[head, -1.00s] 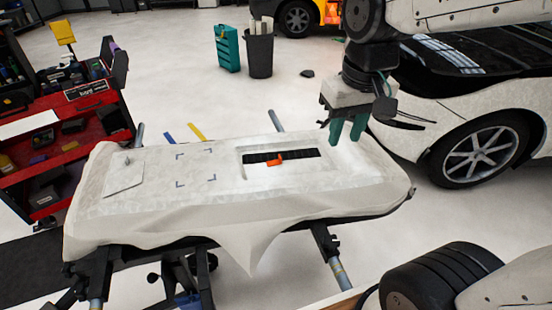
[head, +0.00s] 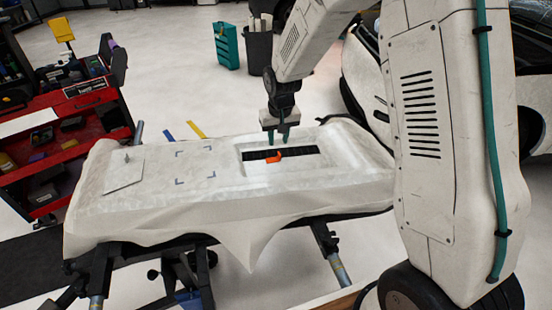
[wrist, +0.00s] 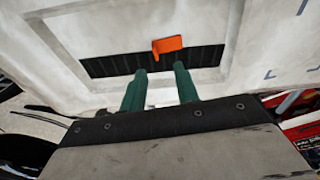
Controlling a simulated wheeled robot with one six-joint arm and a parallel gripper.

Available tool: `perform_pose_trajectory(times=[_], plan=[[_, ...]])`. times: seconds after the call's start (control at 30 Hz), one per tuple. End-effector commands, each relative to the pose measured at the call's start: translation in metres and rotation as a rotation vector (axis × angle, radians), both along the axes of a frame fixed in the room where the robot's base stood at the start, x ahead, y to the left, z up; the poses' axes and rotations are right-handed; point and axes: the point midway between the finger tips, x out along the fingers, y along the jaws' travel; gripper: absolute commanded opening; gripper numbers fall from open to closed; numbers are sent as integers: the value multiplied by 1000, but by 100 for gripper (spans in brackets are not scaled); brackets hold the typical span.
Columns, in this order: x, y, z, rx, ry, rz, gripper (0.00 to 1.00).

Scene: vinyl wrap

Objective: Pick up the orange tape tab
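The orange tape tab (head: 274,157) sits at the dark slot (head: 304,152) in the recess of the white-wrapped panel. In the wrist view the tab (wrist: 167,45) lies across the upper edge of the black strip (wrist: 110,66). My gripper (head: 280,142) points down over the panel, just behind the tab in the head view. In the wrist view its two green fingers (wrist: 160,75) are apart with nothing between them. The tab lies just beyond the fingertips, with a visible space between. The gripper's exact height above the panel is hard to tell.
The wrapped panel (head: 120,217) rests on a stand, with blue corner marks and a small white card (head: 123,177) at its left. A red tool cart (head: 95,108) stands at the left. A bin (head: 257,50) and a teal case (head: 227,46) stand behind; a car (head: 365,85) is at the right.

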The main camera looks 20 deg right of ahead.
Motion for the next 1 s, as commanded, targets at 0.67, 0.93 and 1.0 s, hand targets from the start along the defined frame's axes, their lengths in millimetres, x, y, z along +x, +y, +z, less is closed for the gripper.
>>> perform_pose_trajectory(times=[0.67,0.93,1.0], plan=[[6,-7,-63,0,0,0,31],[6,-7,-63,0,0,0,0],[6,-7,-62,0,0,0,0]])
